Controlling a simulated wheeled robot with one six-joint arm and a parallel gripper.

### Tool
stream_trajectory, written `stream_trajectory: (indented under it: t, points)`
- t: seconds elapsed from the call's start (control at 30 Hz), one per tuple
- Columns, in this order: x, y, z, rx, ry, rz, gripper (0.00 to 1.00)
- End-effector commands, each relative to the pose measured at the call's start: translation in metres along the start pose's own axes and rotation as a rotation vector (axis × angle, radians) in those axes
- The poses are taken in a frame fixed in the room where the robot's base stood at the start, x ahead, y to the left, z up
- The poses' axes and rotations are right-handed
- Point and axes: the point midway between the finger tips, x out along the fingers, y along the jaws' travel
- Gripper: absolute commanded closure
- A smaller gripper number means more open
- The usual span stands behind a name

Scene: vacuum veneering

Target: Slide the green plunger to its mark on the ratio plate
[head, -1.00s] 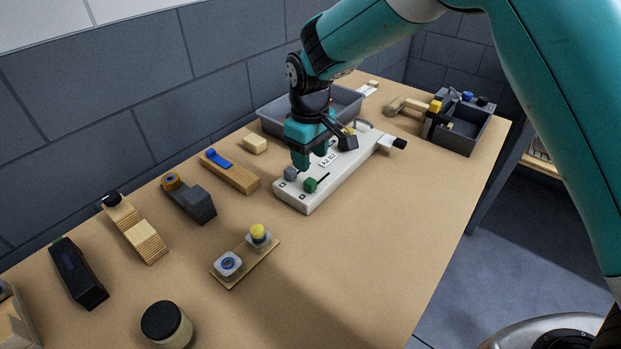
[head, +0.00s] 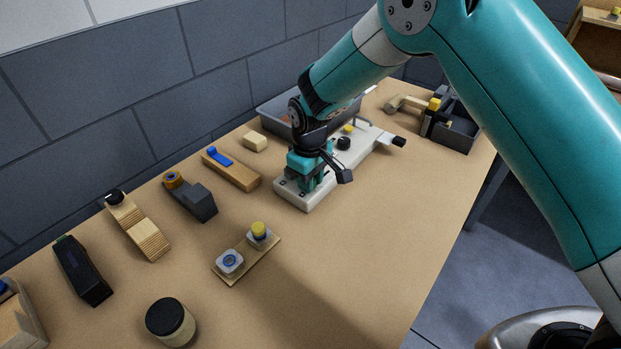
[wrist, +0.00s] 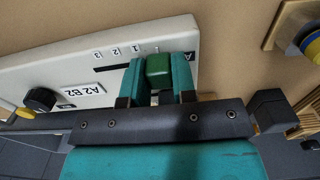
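The pale ratio plate (head: 308,202) lies on the bench; in the wrist view it (wrist: 45,72) shows a dark slot, numbers 1, 2, 3, a letter A near the slot's right end, and an "A2 B2" card (wrist: 83,89). The green plunger (wrist: 158,69) stands at the slot's right part, to the right of the 1. My gripper (wrist: 158,80) has its teal fingers against both sides of the plunger, with no clear gap. In the head view my gripper (head: 312,182) is low over the plate's near end and mostly hides the plunger. The grey plunger is hidden.
A black knob (head: 343,143) and a yellow part (head: 348,129) sit farther along the plate. A grey tray (head: 270,113) stands behind it. A blue-topped wooden block (head: 232,172) and a two-button board (head: 246,259) are nearby. Open bench lies to the right front.

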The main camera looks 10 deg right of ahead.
Motion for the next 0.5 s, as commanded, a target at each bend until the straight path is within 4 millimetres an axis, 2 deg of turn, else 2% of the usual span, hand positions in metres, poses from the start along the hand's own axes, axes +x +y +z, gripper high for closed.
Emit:
stream_trajectory:
  t: [0.23, 0.5]
  points:
    - [0.000, 0.005, 0.000, 0.002, 0.000, 0.000, 1.00]
    - [-0.001, 0.041, -0.001, 0.002, 0.002, 0.001, 1.00]
